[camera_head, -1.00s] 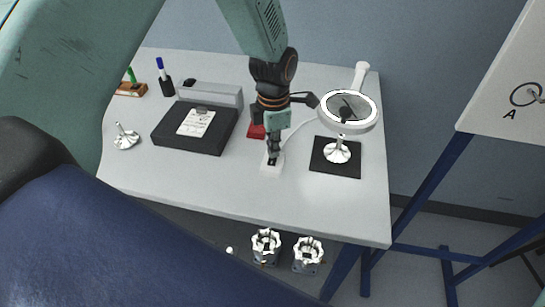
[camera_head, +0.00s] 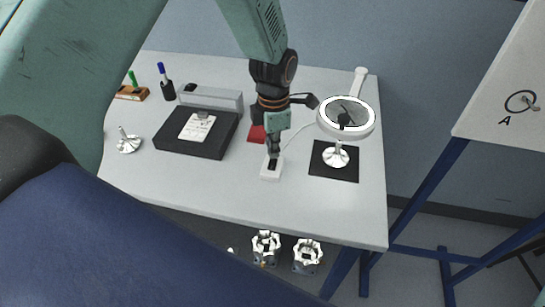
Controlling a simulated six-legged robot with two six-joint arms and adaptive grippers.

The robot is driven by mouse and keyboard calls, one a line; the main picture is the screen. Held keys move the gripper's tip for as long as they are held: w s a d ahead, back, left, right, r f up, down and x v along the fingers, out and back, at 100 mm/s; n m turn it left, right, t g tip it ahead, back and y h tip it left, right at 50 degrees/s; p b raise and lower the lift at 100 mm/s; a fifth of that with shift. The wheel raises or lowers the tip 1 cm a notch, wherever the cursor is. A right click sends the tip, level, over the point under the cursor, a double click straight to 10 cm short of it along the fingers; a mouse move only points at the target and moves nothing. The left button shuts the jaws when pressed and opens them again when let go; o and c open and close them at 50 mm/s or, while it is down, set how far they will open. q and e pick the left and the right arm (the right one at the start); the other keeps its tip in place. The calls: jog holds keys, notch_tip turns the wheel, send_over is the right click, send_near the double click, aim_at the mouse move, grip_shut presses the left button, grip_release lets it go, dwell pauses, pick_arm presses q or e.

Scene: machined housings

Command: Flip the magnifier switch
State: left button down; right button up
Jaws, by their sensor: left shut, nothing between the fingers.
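The magnifier (camera_head: 347,117) has a round white ring head on a stand, with its base on a black mat (camera_head: 322,170) at the right of the table. A pale cable runs from it to a small white switch box (camera_head: 268,175) with a dark rocker on top. My left gripper (camera_head: 273,156) points down, shut and empty, with its tip at the far end of the rocker. I cannot tell whether it touches the rocker. My right gripper is not in view.
A black case (camera_head: 180,143) with a paper on it lies left of the switch. A red item (camera_head: 256,134) is partly behind my gripper. A metal part (camera_head: 128,144) and pens stand farther left. Two machined housings (camera_head: 266,246) sit below the table's front edge.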

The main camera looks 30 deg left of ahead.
aim_at(273, 160)
pick_arm(q)
jog(key=shift+s+r+p, duration=0.1)
jog(key=shift+r+p, duration=0.45)
jog(key=shift+r, duration=0.3)
notch_tip(273, 160, up, 2)
jog(key=shift+r+p, duration=0.1)
jog(key=shift+p, duration=1.05)
jog(key=shift+r+p, duration=0.55)
jog(key=shift+r, duration=0.05)
jog(key=shift+f, duration=0.15)
